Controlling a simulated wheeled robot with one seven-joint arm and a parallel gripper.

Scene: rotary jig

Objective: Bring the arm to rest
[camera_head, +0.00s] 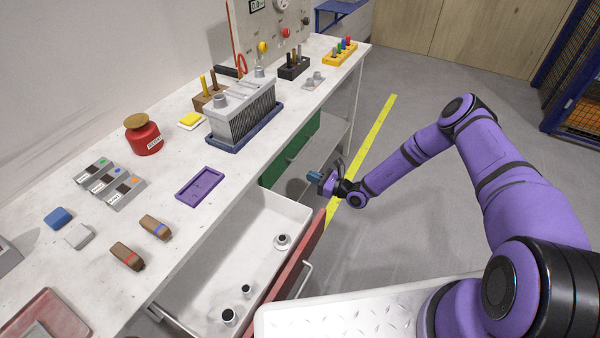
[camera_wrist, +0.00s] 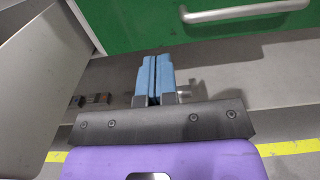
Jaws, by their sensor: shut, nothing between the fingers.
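My purple arm reaches out from the lower right in the head view. My gripper (camera_head: 314,177) is in the air beside the workbench, just past the open red-fronted drawer. In the wrist view its two blue fingers (camera_wrist: 154,78) are pressed together with nothing between them. Beyond the fingertips in that view is a green drawer front (camera_wrist: 230,30) with a metal handle (camera_wrist: 245,12). The gripper touches nothing that I can see.
The open drawer (camera_head: 232,262) holds several small dark-topped parts, and its red front (camera_head: 298,265) stands near my arm. The workbench (camera_head: 120,225) carries a purple tray (camera_head: 200,186), a red weight (camera_head: 144,136) and a finned unit (camera_head: 243,110). Grey floor (camera_head: 400,225) is clear to the right.

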